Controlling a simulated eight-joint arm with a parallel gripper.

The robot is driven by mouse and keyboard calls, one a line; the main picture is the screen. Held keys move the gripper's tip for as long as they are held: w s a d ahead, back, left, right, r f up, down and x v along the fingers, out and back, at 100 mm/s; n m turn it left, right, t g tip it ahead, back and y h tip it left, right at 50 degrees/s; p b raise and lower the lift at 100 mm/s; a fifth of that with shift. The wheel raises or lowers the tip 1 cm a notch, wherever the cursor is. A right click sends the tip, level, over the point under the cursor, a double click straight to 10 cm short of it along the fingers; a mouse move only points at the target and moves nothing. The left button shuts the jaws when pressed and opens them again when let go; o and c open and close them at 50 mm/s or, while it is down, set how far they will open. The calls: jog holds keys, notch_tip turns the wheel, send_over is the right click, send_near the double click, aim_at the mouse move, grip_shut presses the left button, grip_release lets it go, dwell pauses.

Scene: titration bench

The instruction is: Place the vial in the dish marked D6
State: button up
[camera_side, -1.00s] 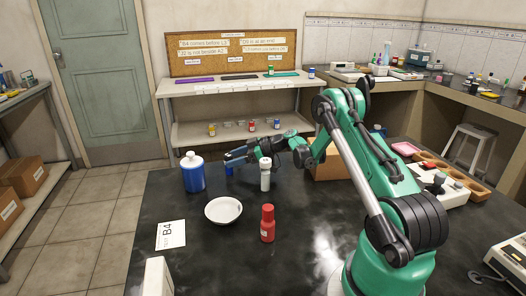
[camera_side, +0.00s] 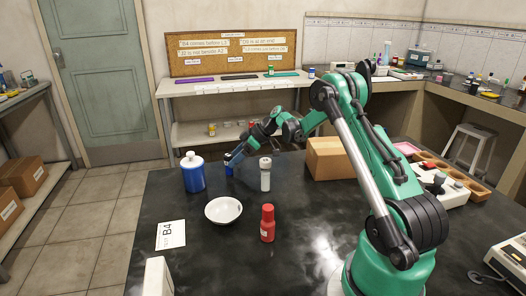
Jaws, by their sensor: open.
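A small blue vial (camera_side: 229,170) stands on the black bench, just right of a blue bottle with a white cap (camera_side: 193,173). My gripper (camera_side: 231,158) is open, tilted down, and reaches to the upper part of the small blue vial. I cannot tell whether the fingers touch it, as they partly overlap it. An empty white dish (camera_side: 223,210) lies in front of the vial. A card reading B4 (camera_side: 170,235) lies left of the dish. I see no D6 mark.
A white bottle (camera_side: 265,174) stands close to the right of my gripper. A red bottle (camera_side: 267,223) stands right of the dish. A notice board (camera_side: 233,52) stands on the rear shelf. The bench around the dish is mostly clear.

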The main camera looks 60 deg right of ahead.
aim_at(229, 159)
jog(key=shift+w+a+r+g+h, duration=0.3)
jog(key=shift+w+g+h, duration=0.15)
jog(key=shift+g, duration=0.45)
jog(key=shift+w+r+g+h, duration=0.1)
jog(key=shift+r+g+h, duration=0.45)
jog(key=shift+g+h, duration=0.35)
jog(key=shift+x, duration=2.65)
grip_shut()
